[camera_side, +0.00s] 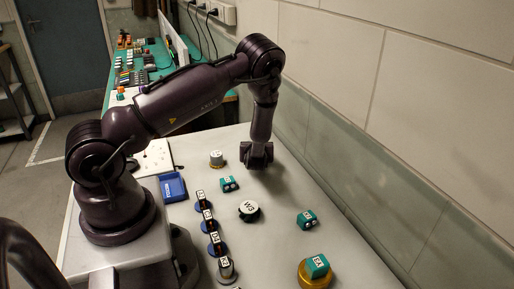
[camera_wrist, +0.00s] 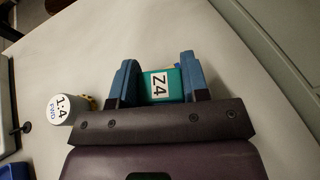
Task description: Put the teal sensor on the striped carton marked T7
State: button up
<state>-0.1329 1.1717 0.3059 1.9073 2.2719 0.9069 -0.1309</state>
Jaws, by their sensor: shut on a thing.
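My gripper (camera_wrist: 158,62) is shut on a teal block marked Z4 (camera_wrist: 150,90), which sits between its two blue fingers in the wrist view. A sliver of yellow shows at the block's far edge; I cannot tell what it belongs to. In the side view my gripper (camera_side: 257,158) is low at the far part of the bench, and its held block is hidden. Other teal blocks stand nearer: one (camera_side: 229,184) near the middle, one (camera_side: 307,219) at the right, and one (camera_side: 318,265) on a round yellow base (camera_side: 312,278). I cannot make out a striped carton marked T7.
A white-topped cylinder with a gold base (camera_side: 217,159) stands left of my gripper; it also shows in the wrist view (camera_wrist: 66,108). A round white-topped thing (camera_side: 249,209), a row of labelled pieces on blue discs (camera_side: 208,227) and a blue tray (camera_side: 173,187) are nearer.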

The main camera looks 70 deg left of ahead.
jog(key=o, duration=0.9)
jog(key=shift+f, duration=0.1)
jog(key=shift+d+r, duration=0.1)
jog(key=shift+r, duration=0.1)
jog(key=v, duration=1.1)
jog(key=s+d+r+n+g+h, duration=0.1)
jog(key=s+d+r+n+g, duration=0.15)
jog(key=r+n, duration=0.5)
jog(key=s+d+r+n+g+h, duration=0.1)
jog(key=s+d+r+n+g, duration=0.2)
jog(key=r+n, duration=0.5)
jog(key=s+d+r+n+t+h, duration=0.6)
jog(key=d+r+h, duration=0.4)
jog(key=d+r, duration=0.2)
jog(key=shift+s+d+n, duration=0.45)
jog(key=shift+s+d, duration=0.25)
jog(key=shift+s, duration=0.45)
